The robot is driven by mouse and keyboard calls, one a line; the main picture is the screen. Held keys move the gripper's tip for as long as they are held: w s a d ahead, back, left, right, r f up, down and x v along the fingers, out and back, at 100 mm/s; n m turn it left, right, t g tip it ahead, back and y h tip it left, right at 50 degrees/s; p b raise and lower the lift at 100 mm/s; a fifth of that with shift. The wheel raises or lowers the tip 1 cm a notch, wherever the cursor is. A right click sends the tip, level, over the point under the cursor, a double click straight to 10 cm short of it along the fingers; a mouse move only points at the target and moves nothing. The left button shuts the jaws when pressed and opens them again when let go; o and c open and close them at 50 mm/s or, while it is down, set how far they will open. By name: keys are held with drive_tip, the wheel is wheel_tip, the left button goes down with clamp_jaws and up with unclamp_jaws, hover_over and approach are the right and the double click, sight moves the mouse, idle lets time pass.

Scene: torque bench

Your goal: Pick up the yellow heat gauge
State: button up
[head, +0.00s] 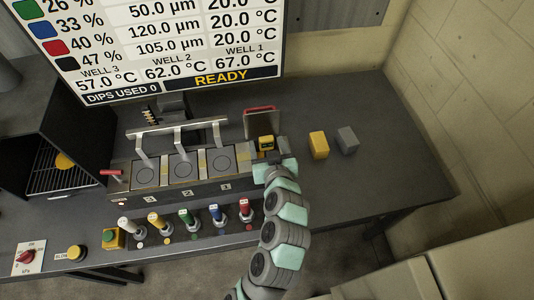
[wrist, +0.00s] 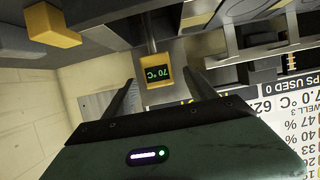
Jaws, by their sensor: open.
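The yellow heat gauge (head: 266,143) stands at the right end of the well block in the head view. In the wrist view the gauge (wrist: 155,74) shows a dark display with green digits that seem to read 70 °C. My gripper (head: 270,158) is at the near side of the gauge. In the wrist view my gripper's (wrist: 160,84) two dark fingers are spread apart, with the gauge between and just beyond their tips. Nothing is held. I cannot tell whether a finger touches the gauge.
A yellow block (head: 318,145) and a grey block (head: 347,140) stand to the right of the gauge. The three-well block (head: 183,172) with its raised rail is close on the left. A red-topped panel (head: 261,122) stands behind. The bench's right side is clear.

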drive_tip(key=x, duration=0.5)
drive_tip(key=shift+w, duration=0.35)
drive_tip(key=shift+c, duration=0.5)
clamp_jaws()
